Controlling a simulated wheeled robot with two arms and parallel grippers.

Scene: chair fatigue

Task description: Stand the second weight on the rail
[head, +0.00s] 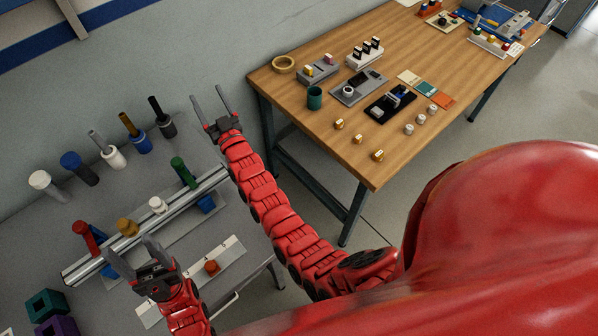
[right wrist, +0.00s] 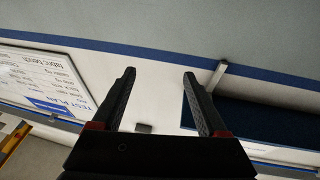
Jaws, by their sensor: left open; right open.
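The silver rail (head: 108,252) runs diagonally across the grey bench. A brass weight (head: 127,227) and a white weight (head: 158,205) stand at the rail, apart from each other. A small copper-red weight (head: 212,267) stands on a pale marked strip (head: 232,249) in front of the rail. Which is the second weight I cannot tell. My left gripper (head: 125,242) is open and empty, above the near side of the rail by the brass weight. My right gripper (head: 206,92) is open and empty, raised beyond the rail's far end; its fingers also show in the right wrist view (right wrist: 159,74).
A red clamp-like piece (head: 85,236) and a green-handled piece (head: 181,169) stand near the rail's ends. Several handled cylinders, one blue (head: 78,167), line the bench's back. Green (head: 46,304) and purple blocks sit front left. A wooden table (head: 372,158) with small parts stands right.

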